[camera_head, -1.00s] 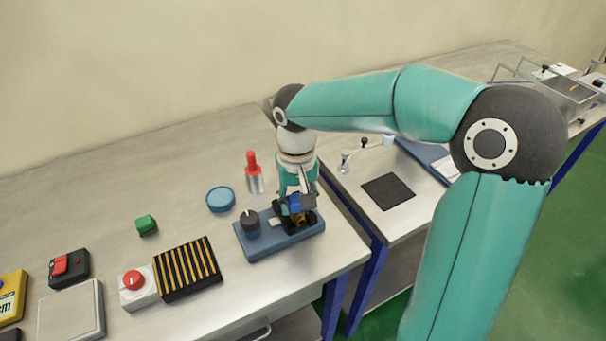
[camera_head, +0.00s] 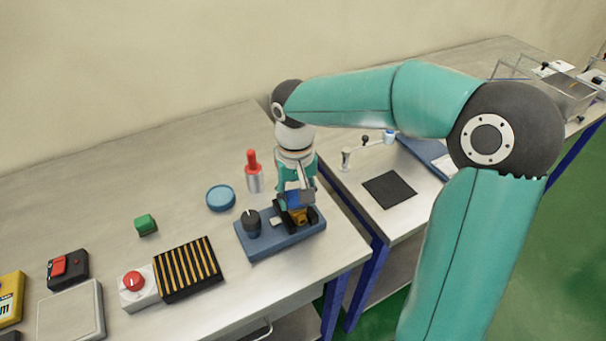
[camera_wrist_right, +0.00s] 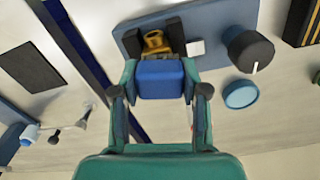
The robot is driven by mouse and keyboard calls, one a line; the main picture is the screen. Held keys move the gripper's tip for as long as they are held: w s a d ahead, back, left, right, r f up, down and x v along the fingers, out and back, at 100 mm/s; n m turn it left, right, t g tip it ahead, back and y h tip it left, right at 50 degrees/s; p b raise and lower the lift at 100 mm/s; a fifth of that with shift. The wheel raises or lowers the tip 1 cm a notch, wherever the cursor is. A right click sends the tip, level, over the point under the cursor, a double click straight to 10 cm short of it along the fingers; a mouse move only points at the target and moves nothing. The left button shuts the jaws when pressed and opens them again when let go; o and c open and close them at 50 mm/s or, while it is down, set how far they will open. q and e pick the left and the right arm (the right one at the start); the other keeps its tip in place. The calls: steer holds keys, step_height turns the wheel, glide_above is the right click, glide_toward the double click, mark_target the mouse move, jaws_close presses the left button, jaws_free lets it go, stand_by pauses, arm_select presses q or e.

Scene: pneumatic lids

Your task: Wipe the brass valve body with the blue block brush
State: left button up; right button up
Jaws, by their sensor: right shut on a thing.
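The blue block brush (camera_wrist_right: 160,80) is between the fingers of my right gripper (camera_head: 294,197), which is shut on it. The brass valve body (camera_head: 299,215) sits between dark clamp jaws on a blue base plate (camera_head: 262,245). In the right wrist view the brass valve body (camera_wrist_right: 155,42) shows just beyond the brush. The brush is over or against the valve body; I cannot tell if they touch. The gripper hides part of the valve body in the head view. My left gripper is not in view.
A dark knob (camera_head: 251,224) stands on the base plate beside the clamp. A red-topped bottle (camera_head: 254,172), a blue round dish (camera_head: 220,198), a green block (camera_head: 146,225) and a black-and-yellow striped block (camera_head: 187,270) are on the table. A gap separates it from the right table.

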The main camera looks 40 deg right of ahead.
steer(key=shift+s+a+r, duration=0.15)
steer(key=shift+s, duration=0.25)
steer(key=r, duration=0.1)
steer(key=r+p, duration=0.1)
steer(key=p, duration=0.1)
steer(key=shift+s+r, duration=0.25)
steer(key=shift+r, duration=0.15)
steer(key=shift+w+r+p, duration=0.25)
steer(key=shift+r+p, duration=0.3)
steer(key=shift+r, duration=0.1)
steer(key=shift+s+r+p, duration=0.15)
steer(key=shift+r+p, duration=0.5)
steer(key=shift+r, duration=0.2)
steer(key=shift+r+p, duration=0.9)
steer(key=shift+r, duration=0.2)
steer(key=shift+f, duration=0.15)
